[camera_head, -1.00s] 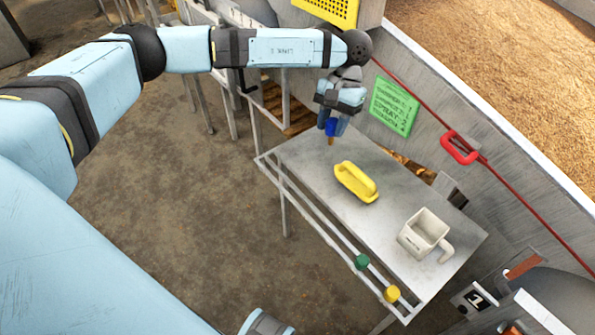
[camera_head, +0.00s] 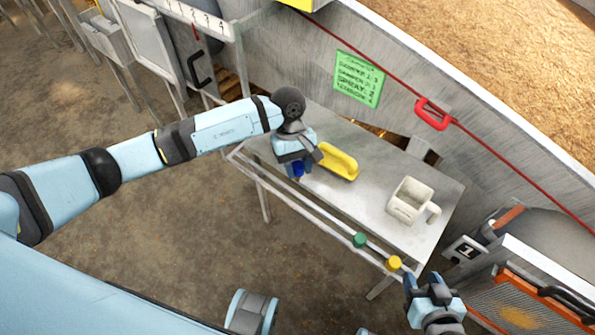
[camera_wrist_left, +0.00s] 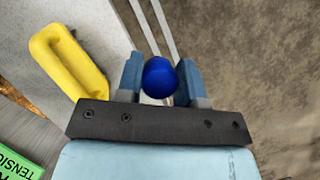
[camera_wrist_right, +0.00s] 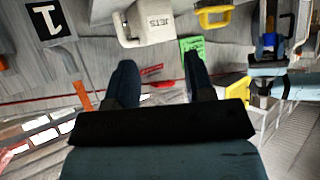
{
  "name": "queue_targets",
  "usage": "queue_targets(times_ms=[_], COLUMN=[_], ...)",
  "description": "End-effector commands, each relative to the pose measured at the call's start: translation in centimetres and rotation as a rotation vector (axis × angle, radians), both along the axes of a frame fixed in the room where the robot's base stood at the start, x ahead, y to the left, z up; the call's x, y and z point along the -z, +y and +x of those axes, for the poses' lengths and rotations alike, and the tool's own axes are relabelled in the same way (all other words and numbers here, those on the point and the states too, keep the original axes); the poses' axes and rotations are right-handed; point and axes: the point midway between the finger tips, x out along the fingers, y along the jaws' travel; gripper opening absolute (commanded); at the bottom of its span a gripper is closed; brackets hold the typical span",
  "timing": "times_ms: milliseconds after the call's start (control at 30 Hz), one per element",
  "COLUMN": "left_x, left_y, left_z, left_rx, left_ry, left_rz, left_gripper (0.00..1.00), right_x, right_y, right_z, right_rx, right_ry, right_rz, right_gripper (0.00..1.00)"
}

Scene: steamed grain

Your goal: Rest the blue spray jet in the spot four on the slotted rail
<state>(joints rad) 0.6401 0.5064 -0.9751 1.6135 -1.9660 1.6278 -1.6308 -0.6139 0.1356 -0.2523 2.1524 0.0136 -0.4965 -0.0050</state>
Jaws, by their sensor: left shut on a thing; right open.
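The blue spray jet (camera_head: 298,169) is held in my left gripper (camera_head: 296,173), low over the far left part of the metal table; the left wrist view shows the jet's round blue head (camera_wrist_left: 159,77) between the two fingers. A white strip (camera_head: 207,21) numbered 1 to 4 is at the top left; its slots are too small to make out. A green jet (camera_head: 360,240) and a yellow jet (camera_head: 394,263) sit along the table's front bar (camera_head: 318,213). My right gripper (camera_head: 432,282) is open and empty, right of the table's near end.
A yellow handled block (camera_head: 339,162) lies close beside my left gripper. A white mug (camera_head: 408,200), marked JETS in the right wrist view, stands on the table (camera_head: 375,180). A green sign (camera_head: 357,78) and red handle (camera_head: 433,114) are on the wall behind.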

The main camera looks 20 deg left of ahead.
Motion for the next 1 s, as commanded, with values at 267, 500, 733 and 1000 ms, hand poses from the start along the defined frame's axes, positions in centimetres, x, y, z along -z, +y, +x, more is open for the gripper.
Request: queue_targets(times_ms=[267,500,733,1000], left_x=[1.9,3.7,5.6,5.8], left_y=[-0.5,-0.5,-0.5,-0.5], left_z=[-1.4,-1.5,-1.5,-1.4], left_rx=[-0.137,-0.139,-0.137,-0.137], left_ry=[0.018,0.019,0.019,0.017], left_rz=[0.001,0.001,0.001,0.002], left_gripper=[0.11,0.11,0.11,0.11], right_x=[0.4,0.7,0.2,0.0], right_y=[-0.1,0.0,0.2,0.3], right_z=[-0.2,-0.1,0.1,0.1], right_rx=[0.000,0.001,0.000,-0.002], right_ry=[0.011,0.005,-0.012,-0.014], right_rz=[-0.008,0.000,0.014,0.017], right_gripper=[0.48,0.48,0.48,0.48])
